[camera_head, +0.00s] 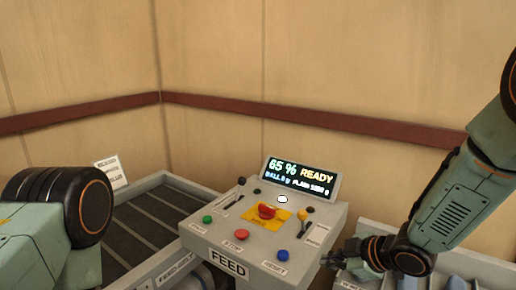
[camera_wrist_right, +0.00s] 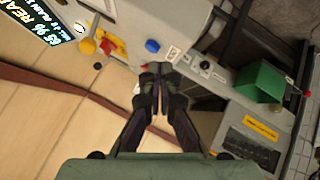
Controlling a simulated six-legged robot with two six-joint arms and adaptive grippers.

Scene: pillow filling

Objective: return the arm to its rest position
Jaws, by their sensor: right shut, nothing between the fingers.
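My right gripper (camera_head: 340,256) is at the lower right of the head view, beside the right side of the control console (camera_head: 210,240). In the right wrist view its fingers (camera_wrist_right: 160,72) are together and empty, near the console's edge by the blue button (camera_wrist_right: 152,46). I cannot tell whether they touch the console. My right arm (camera_head: 455,205) comes in from the right. My left arm (camera_head: 60,215) shows at the lower left, with its gripper out of the picture.
The console carries a lit display (camera_head: 301,178) reading 65 % READY, a red button (camera_head: 267,211) on a yellow plate, and several coloured buttons. A dark slatted conveyor (camera_head: 150,222) lies left. A green box (camera_wrist_right: 260,82) stands right in the wrist view. Wooden walls (camera_head: 340,60) close the back.

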